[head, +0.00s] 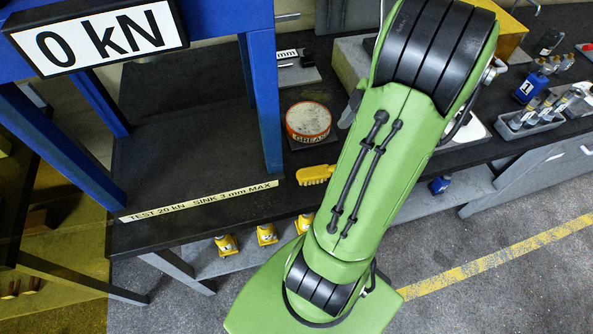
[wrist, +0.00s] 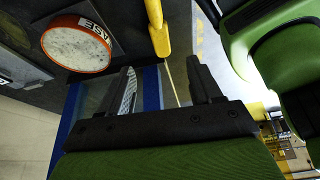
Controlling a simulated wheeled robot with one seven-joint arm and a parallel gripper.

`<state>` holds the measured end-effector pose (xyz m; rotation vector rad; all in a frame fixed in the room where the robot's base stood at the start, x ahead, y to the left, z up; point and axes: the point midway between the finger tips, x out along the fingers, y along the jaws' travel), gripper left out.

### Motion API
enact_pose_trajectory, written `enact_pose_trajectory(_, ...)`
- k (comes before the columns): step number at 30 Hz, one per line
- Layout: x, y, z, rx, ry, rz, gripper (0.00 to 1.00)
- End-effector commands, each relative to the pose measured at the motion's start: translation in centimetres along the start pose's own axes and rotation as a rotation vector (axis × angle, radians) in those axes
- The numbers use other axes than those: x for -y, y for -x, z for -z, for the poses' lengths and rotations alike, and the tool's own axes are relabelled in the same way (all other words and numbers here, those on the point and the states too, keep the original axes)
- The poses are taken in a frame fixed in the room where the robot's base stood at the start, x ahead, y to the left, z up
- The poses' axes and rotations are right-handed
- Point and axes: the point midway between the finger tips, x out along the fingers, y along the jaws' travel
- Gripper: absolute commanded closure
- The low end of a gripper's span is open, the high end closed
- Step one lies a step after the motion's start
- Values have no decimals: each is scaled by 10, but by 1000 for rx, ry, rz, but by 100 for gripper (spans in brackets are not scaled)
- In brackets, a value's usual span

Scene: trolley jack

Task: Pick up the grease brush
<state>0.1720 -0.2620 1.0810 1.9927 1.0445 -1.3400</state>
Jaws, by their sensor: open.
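The yellow grease brush (head: 315,174) lies on the dark bench top near its front edge, just below the grease tin. My arm hides its right part in the head view. In the wrist view a yellow piece that appears to be the brush (wrist: 158,30) reaches down from the top edge. My gripper (wrist: 161,63) is open, with its two fingers apart. The end of the yellow piece shows just beyond the fingertips, between them in the picture. Nothing is seen held. The gripper is hidden behind my arm in the head view.
The round orange-banded grease tin (head: 308,121) stands close behind the brush and also shows in the wrist view (wrist: 76,44). A blue press frame (head: 262,100) stands to the left. A grey tray of tools (head: 530,122) is to the right. Small yellow jacks (head: 267,234) sit below.

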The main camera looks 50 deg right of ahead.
Motion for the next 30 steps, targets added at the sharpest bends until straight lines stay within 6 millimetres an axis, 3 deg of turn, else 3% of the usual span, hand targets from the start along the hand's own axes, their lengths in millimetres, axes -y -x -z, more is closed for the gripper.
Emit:
enact_pose_trajectory(12,0,-94,-1,-4,1,4,36)
enact_pose_trajectory(17,0,-111,-1,-2,1,2,36)
enact_pose_trajectory(24,-1,-154,-3,-2,0,3,36)
enact_pose_trajectory(30,-1,-157,-3,2,1,0,36)
